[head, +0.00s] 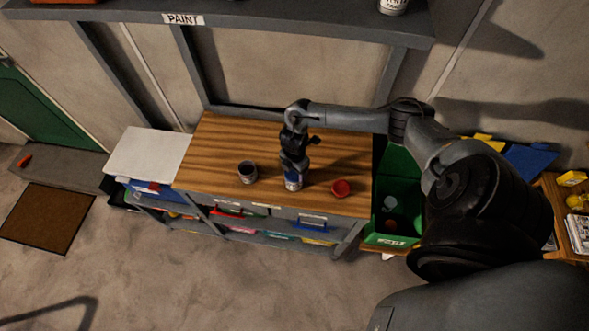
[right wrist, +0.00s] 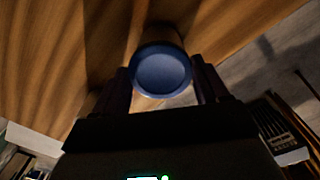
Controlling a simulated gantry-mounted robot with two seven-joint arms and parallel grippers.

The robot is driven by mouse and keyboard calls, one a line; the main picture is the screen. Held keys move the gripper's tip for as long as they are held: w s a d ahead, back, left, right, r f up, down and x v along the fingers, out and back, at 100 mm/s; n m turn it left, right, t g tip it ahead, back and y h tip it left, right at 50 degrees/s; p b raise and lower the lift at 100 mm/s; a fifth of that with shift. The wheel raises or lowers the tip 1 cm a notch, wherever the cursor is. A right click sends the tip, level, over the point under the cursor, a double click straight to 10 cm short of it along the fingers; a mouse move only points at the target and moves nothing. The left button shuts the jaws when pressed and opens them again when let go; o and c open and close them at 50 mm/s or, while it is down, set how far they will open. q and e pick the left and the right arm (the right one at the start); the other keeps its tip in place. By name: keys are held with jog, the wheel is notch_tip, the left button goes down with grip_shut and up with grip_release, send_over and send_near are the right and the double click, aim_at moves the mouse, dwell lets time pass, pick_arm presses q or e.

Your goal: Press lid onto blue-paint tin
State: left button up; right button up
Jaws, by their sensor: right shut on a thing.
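My right gripper (head: 293,168) points down over the blue-paint tin (head: 293,182), which stands on the wooden worktop near its front edge. In the right wrist view, the round blue lid (right wrist: 161,72) lies between the two fingers of the right gripper (right wrist: 164,88), which is shut on it. The tin's side (right wrist: 166,36) shows just beyond the lid. The lid is at the tin's top, but I cannot tell whether it is fully seated. In the head view the gripper hides the lid. My left gripper is not in view.
A dark-topped tin (head: 247,172) stands left of the gripper, and a red round thing (head: 341,188) lies to the right on the worktop (head: 215,150). A green bin (head: 393,238) is at the right end. The worktop's back left is clear.

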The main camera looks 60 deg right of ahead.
jog(key=o, duration=1)
jog(key=shift+r, duration=0.1)
jog(key=shift+r+p, duration=0.55)
jog(key=shift+p, duration=0.15)
jog(key=shift+r+p, duration=2.9)
jog(key=shift+p, duration=0.05)
